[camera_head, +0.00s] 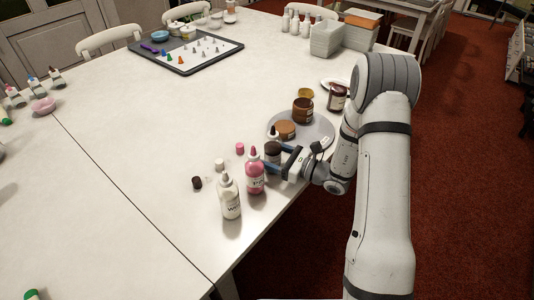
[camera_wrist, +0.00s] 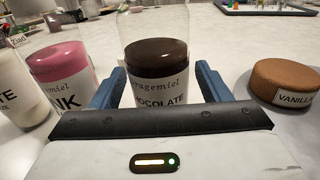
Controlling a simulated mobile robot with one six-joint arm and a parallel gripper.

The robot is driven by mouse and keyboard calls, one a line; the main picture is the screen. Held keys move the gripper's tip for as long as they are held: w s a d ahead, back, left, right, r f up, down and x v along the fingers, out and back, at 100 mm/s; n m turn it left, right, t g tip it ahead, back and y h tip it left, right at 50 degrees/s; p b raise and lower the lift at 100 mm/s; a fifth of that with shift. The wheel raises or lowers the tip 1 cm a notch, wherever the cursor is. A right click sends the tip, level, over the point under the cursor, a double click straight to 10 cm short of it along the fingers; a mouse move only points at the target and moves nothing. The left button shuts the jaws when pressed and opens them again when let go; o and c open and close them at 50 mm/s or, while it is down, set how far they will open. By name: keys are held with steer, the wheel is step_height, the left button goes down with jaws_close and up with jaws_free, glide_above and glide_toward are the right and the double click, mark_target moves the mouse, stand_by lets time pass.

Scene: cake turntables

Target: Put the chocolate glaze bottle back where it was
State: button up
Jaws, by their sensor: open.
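The chocolate glaze bottle (camera_head: 273,149), with dark brown contents, stands upright near the front of the grey turntable. It also shows in the wrist view (camera_wrist: 156,62), label toward me. My gripper (camera_head: 277,160) is open around its lower part. In the wrist view the blue fingers (camera_wrist: 160,88) are on either side of the bottle, with a small gap visible at the right. The bottle's base is hidden by my gripper. A pink glaze bottle (camera_head: 255,173) and a white glaze bottle (camera_head: 230,197) stand to its left.
The grey turntable (camera_head: 322,143) holds a tan round cake (camera_head: 285,130) and a brown jar (camera_head: 303,110). The table's middle is clear.

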steer(key=v, duration=1)
steer(key=shift+d+r, duration=0.1)
steer(key=s+a+r+n+g+h, duration=0.25)
steer(key=s+r+n+g, duration=0.2)
steer(key=s+n, duration=0.25)
steer(key=s+a+r+n+g+h, duration=0.2)
steer(key=s+r+n+g+h, duration=0.15)
steer(key=s+n+g, duration=0.35)
steer(key=s+d+r+n+t+h, duration=0.5)
steer(key=s+d+r+n+h, duration=0.1)
steer(key=d+n+h, duration=0.3)
steer(key=shift+s+d+r+h, duration=0.3)
steer(key=shift+s+d+h, duration=0.15)
steer(key=shift+s+h, duration=0.05)
steer(key=shift+t, duration=0.25)
step_height(320, 180, up, 7)
steer(key=p, duration=0.5)
steer(key=shift+s+f+p, duration=0.15)
steer(key=shift+s+p, duration=0.1)
steer(key=shift+p, duration=0.1)
